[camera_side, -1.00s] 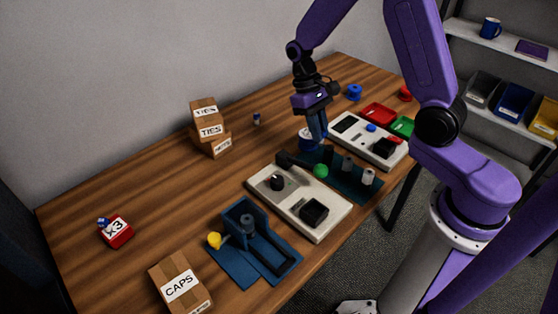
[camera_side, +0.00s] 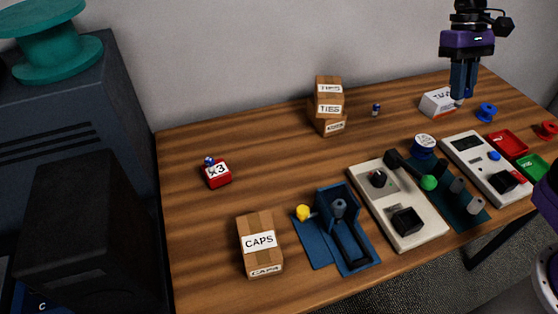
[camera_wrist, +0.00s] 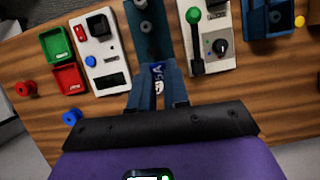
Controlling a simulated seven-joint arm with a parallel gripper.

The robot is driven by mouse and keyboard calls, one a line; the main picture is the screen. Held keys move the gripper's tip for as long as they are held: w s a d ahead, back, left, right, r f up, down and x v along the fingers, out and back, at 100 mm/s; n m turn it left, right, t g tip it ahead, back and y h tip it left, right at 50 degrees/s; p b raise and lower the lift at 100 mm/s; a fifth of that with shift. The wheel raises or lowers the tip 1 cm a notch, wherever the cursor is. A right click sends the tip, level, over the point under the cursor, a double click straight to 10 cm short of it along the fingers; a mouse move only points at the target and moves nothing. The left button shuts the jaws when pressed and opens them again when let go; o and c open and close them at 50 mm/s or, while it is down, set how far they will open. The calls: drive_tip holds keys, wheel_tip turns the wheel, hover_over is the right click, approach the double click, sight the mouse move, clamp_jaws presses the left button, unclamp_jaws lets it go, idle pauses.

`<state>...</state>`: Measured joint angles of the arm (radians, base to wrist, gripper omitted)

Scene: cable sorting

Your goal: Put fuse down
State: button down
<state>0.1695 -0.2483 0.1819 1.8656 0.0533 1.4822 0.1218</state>
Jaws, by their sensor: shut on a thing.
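My gripper (camera_side: 461,98) points down at the back right of the table in the side view, its fingertips beside a white box (camera_side: 436,103) with dark lettering. It is shut on a small blue-and-white fuse (camera_wrist: 158,72), which shows between the fingers in the wrist view with a partly readable label. Only a small pale tip of it (camera_side: 458,104) shows below the fingers in the side view. I cannot tell whether the fuse touches the table.
A white-topped round tin (camera_side: 424,141), a dark rack (camera_side: 457,200) with grey posts, and two pale panels (camera_side: 398,205) (camera_side: 478,160) stand in front. Red (camera_side: 508,143) and green (camera_side: 536,166) trays and blue (camera_side: 486,112) and red (camera_side: 547,131) spools lie right. Wood behind the tin is clear.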

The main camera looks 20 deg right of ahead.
drive_tip(key=w+a+f+m+t+y, duration=0.1)
drive_tip(key=w+a+m+t+y, duration=0.15)
drive_tip(key=a+m, duration=0.6)
drive_tip(key=w+a+m+t+y, duration=0.15)
drive_tip(key=w+a+m, duration=0.3)
drive_tip(key=a, duration=0.65)
drive_tip(key=s+a+m+t+h, duration=0.15)
drive_tip(key=a+m+t, duration=0.25)
drive_tip(key=a+m, duration=1.2)
drive_tip(key=n, duration=0.3)
approach(217, 164)
drive_tip(key=shift+w+a+f, duration=0.35)
drive_tip(key=shift+w+a, duration=0.1)
drive_tip(key=shift+w, duration=0.3)
drive_tip(key=shift+w+a+f, duration=0.25)
drive_tip(key=shift+f, duration=1.6)
drive_tip(key=shift+f, duration=0.15)
